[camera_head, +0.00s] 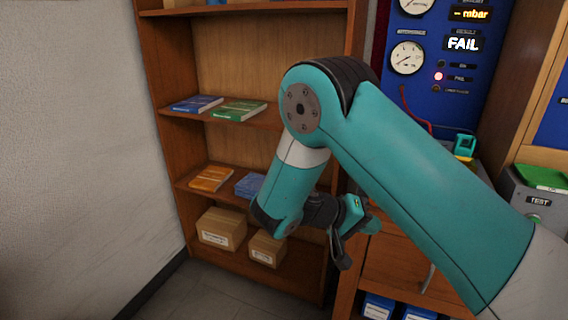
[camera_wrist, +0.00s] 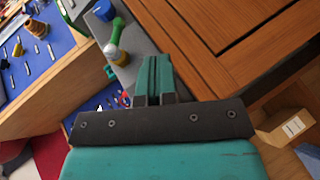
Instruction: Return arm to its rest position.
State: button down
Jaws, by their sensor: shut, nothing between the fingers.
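My teal arm reaches across the head view from the lower right, bent at the elbow, with its forearm hanging down in front of the shelf. My gripper (camera_head: 340,258) is at the lower end of the arm, partly hidden by my own wrist. In the wrist view my gripper (camera_wrist: 154,62) has its teal fingers together with nothing between them. It is apart from the wooden bench (camera_wrist: 230,45) beside it.
A wooden shelf (camera_head: 262,70) with books and cardboard boxes (camera_head: 221,228) stands behind my arm. A blue test panel (camera_head: 440,75) shows FAIL at the upper right. A grey TEST box (camera_head: 540,200) is at the right. Floor (camera_head: 225,292) shows clear at lower left.

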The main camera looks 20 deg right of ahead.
jog(key=s+a+r+n+t+y+p, duration=0.2)
jog(key=s+a+r+n+y, duration=0.7)
jog(key=s+a+r+y, duration=0.6)
notch_tip(320, 180, up, 2)
jog(key=shift+s+a+r+n+p, duration=0.2)
jog(key=shift+s+a+n+p, duration=0.2)
jog(key=shift+a+p, duration=0.25)
jog(key=c, duration=1.4)
grip_release()
jog(key=s, duration=0.1)
jog(key=s+a+r+n+y, duration=0.1)
jog(key=s, duration=0.1)
jog(key=s+a+r+n+y, duration=0.1)
jog(key=shift+s+a+r, duration=0.2)
jog(key=shift+s+r, duration=0.05)
jog(key=shift+c, duration=0.2)
jog(key=o, duration=0.4)
jog(key=shift+s, duration=0.1)
jog(key=shift+c, duration=0.2)
